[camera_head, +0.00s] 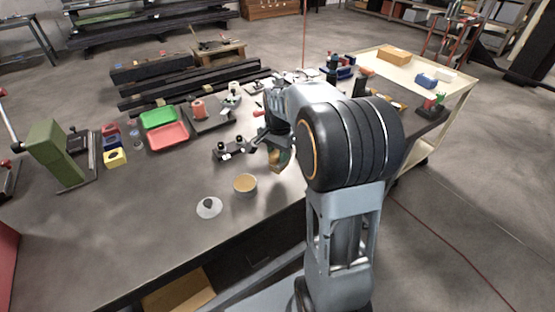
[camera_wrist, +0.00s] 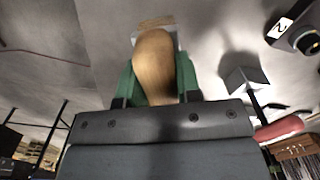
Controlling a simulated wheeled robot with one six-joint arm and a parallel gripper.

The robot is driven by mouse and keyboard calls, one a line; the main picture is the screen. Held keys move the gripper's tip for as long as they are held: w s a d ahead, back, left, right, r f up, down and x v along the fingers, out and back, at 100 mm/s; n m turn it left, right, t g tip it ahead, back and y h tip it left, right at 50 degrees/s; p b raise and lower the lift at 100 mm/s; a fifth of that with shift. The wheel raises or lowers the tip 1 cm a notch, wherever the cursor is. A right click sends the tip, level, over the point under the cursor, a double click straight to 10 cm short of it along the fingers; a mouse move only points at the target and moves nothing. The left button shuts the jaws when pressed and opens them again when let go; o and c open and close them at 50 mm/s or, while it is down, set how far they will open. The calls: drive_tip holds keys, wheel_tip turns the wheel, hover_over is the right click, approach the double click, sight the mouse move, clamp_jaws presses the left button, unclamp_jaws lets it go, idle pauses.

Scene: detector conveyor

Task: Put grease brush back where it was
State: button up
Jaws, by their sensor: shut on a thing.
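The grease brush (camera_wrist: 155,62) has a rounded wooden handle. In the wrist view it sits between the green fingers of my gripper (camera_wrist: 153,85), which is shut on it. A pale part shows beyond the handle at the top; the bristles are not clear. In the head view my gripper (camera_head: 277,158) is above the bench, behind and right of a round tan-filled pot (camera_head: 245,184). A small tan bit of the brush may show below the fingers there. My arm hides part of the bench.
A white disc with a dark knob (camera_head: 209,207) lies left of the pot. A black fixture with round knobs (camera_head: 233,149) stands close to my gripper's left. Red (camera_head: 167,136) and green (camera_head: 159,118) trays lie farther left. The bench's front left is clear.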

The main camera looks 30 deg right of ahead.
sight(278, 161)
drive_tip(key=shift+w+f, duration=0.15)
drive_tip(key=shift+f, duration=0.75)
drive_tip(key=shift+w+f, duration=0.1)
drive_tip(key=shift+f, duration=0.75)
drive_tip(key=shift+f, duration=0.2)
drive_tip(key=o, duration=0.9)
